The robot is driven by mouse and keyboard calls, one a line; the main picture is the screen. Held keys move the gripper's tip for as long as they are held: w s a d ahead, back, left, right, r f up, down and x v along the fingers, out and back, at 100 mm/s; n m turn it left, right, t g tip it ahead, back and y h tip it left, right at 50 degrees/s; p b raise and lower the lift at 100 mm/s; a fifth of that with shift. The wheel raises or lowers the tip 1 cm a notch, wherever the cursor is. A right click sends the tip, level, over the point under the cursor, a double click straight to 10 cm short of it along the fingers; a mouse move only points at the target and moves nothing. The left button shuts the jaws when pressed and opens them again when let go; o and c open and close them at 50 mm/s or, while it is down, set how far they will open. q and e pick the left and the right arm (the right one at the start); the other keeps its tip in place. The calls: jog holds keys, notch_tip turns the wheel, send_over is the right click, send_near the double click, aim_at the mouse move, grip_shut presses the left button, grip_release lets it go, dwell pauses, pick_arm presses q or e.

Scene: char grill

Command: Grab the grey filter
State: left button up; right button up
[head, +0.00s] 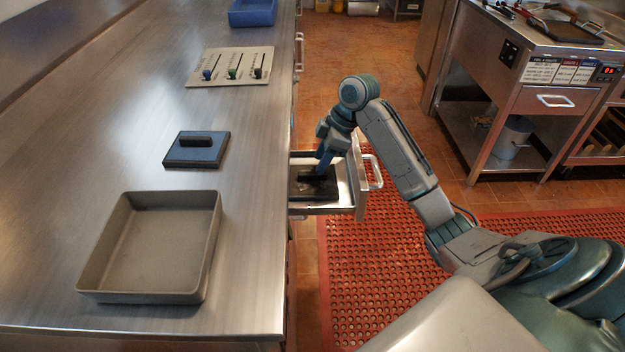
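A flat dark block with a raised handle (317,190) lies in the open drawer (345,205) on the right side of the counter. It may be the grey filter, but its colour looks near black here. A similar blue-grey block with a black handle (197,150) lies on the counter top. My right gripper (321,168) points down into the drawer, right at the handle of the block there. The fingertips are small and dark, so I cannot tell whether they are open or shut on the handle. My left gripper is not in view.
An empty grey tray (212,240) sits at the counter's front. A red perforated mat (385,290) covers the floor. A steel grill station (545,100) stands at right.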

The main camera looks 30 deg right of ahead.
aim_at(313, 173)
jog(key=x, duration=0.3)
jog(key=shift+s+a+f, duration=0.1)
jog(key=shift+a+f, duration=0.1)
jog(key=shift+a, duration=0.25)
jog(key=shift+f, duration=0.3)
grip_shut()
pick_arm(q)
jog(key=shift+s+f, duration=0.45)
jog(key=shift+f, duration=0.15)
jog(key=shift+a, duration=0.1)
pick_arm(e)
jog(key=shift+r, duration=0.1)
